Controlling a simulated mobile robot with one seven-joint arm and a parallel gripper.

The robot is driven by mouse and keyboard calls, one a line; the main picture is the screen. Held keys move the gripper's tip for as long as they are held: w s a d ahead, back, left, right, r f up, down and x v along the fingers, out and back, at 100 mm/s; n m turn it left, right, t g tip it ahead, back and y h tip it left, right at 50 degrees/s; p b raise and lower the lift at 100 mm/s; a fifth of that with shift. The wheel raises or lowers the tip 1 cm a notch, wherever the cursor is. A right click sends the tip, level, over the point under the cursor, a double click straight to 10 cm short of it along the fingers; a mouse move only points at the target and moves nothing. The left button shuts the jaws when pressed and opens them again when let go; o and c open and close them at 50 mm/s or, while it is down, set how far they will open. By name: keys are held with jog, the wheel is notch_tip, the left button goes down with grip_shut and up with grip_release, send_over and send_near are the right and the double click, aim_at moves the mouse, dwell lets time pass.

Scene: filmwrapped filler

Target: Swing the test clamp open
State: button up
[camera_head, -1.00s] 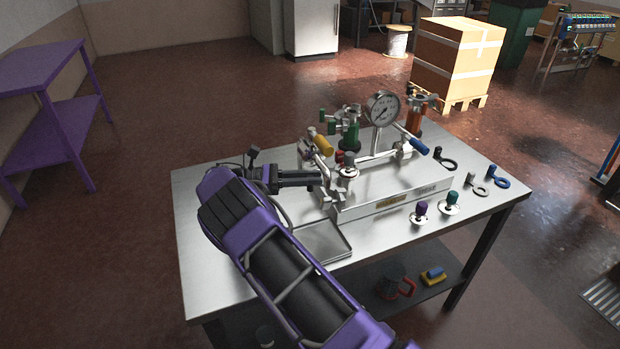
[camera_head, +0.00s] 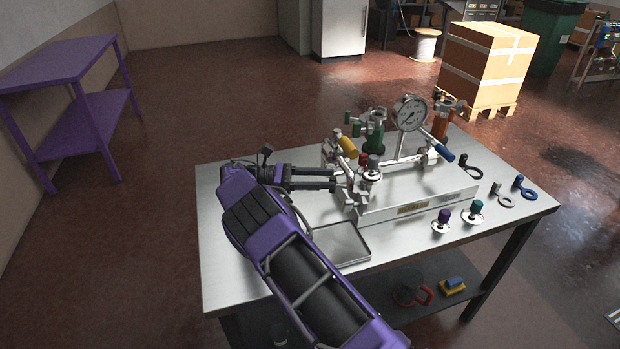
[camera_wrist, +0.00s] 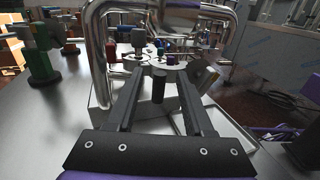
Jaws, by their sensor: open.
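A metal test fixture (camera_head: 420,203) with a pressure gauge (camera_head: 410,113) stands on the bench. Clamp-like fittings sit on it: one with a yellow handle (camera_head: 348,147) at its left end, one with a blue handle (camera_head: 442,152) at its right. No label shows which is the test clamp. My gripper (camera_head: 334,179) is open at the fixture's left end, its fingertips close to the silver clamp parts (camera_head: 352,188). In the wrist view my gripper (camera_wrist: 160,72) has a dark post (camera_wrist: 159,86) between its fingers; contact cannot be told. A blurred metal part (camera_wrist: 175,14) hangs across the top.
The steel bench (camera_head: 228,245) holds a shallow tray (camera_head: 335,246) in front of my gripper. Purple (camera_head: 444,215) and green (camera_head: 476,206) knobbed pieces stand before the fixture. Bent metal tubes (camera_wrist: 98,50) rise beside the fingers. The bench's left part is bare.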

jog(key=shift+a, duration=2.4)
